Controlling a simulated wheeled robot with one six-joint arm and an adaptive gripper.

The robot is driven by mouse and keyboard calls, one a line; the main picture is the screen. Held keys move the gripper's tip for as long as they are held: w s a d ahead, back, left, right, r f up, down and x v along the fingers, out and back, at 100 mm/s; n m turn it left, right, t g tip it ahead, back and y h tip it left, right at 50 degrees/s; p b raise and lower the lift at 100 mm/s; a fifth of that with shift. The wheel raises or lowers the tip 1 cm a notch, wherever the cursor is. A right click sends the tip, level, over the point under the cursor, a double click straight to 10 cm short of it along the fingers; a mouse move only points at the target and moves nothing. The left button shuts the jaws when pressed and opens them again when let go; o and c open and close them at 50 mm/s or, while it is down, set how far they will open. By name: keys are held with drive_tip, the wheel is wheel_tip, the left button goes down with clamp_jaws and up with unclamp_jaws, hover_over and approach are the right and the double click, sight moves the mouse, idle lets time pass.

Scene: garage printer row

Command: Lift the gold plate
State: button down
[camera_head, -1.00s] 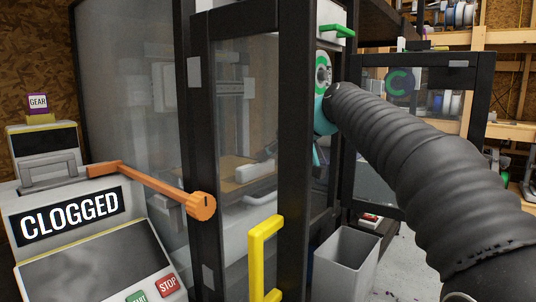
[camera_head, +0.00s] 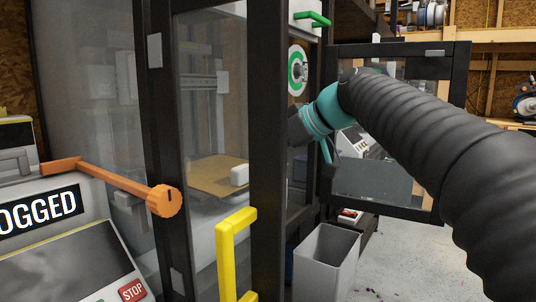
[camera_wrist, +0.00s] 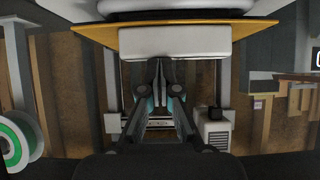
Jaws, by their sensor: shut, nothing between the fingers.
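The gold plate (camera_head: 217,173) lies flat inside the printer enclosure, seen through its clear front panel in the head view. A small white block (camera_head: 239,175) sits at its right side. In the wrist view, the plate (camera_wrist: 92,32) shows as a gold strip near the top, partly hidden by a large white block (camera_wrist: 175,42). My gripper (camera_wrist: 160,72) is shut and empty, its fingertips just below that white block in the picture. Whether they touch it I cannot tell. In the head view, the fingertips are hidden behind the enclosure's dark frame.
A yellow handle (camera_head: 232,250) and an orange lever (camera_head: 120,185) stick out in front. A grey bin (camera_head: 325,262) stands below. A green-and-white spool (camera_head: 298,70) hangs above my wrist. A panel (camera_head: 85,265) is at lower left.

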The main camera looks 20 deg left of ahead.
drive_tip(key=shift+d+r, duration=0.1)
drive_tip(key=shift+r, duration=0.4)
